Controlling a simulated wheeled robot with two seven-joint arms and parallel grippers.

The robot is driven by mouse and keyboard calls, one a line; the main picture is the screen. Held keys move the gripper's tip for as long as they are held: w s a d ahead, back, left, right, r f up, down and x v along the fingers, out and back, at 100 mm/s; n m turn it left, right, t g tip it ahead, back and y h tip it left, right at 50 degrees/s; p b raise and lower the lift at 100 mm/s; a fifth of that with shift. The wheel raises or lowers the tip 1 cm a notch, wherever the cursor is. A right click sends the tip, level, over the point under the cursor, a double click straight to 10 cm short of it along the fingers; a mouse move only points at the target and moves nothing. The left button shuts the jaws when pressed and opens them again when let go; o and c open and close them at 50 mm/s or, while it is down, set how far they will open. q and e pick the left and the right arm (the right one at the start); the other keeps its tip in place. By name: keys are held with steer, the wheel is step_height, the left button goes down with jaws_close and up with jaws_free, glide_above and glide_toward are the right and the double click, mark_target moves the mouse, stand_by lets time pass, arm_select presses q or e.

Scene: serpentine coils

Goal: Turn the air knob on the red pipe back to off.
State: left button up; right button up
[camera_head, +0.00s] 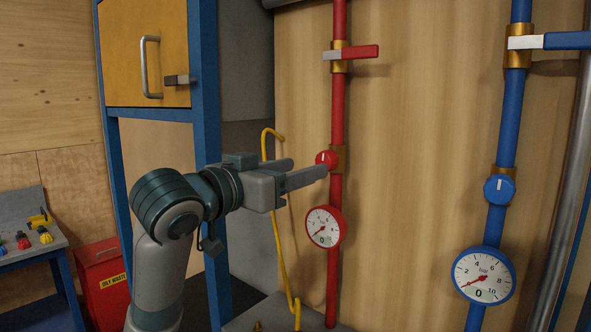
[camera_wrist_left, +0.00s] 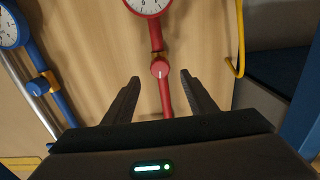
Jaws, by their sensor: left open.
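The red air knob (camera_head: 327,159) sits on the red pipe (camera_head: 337,110), above the red gauge (camera_head: 325,227). Its white mark looks close to upright. The gauge needle points to the lower left, near 0. My left gripper (camera_head: 310,170) is open, its fingers reaching toward the knob from the left. In the left wrist view the knob (camera_wrist_left: 160,69) appears between the two fingertips (camera_wrist_left: 160,78), a little beyond them, with a gap on each side. I see no contact with it. My right gripper is not in view.
A red-handled valve (camera_head: 350,52) is higher on the red pipe. A blue pipe with a blue knob (camera_head: 499,189) and gauge (camera_head: 483,276) stands to the right. A yellow hose (camera_head: 279,240) hangs left of the red pipe. A blue-framed cabinet (camera_head: 205,90) stands left.

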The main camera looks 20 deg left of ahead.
mark_target(322, 162)
arm_select(q)
steer(key=shift+x, duration=4.35)
steer(key=shift+c, duration=0.4)
steer(key=c, duration=1.2)
steer(key=shift+n, duration=0.8)
steer(key=shift+c, duration=0.2)
steer(key=o, duration=1.4)
steer(key=shift+c, duration=0.2)
steer(key=shift+s, duration=0.1)
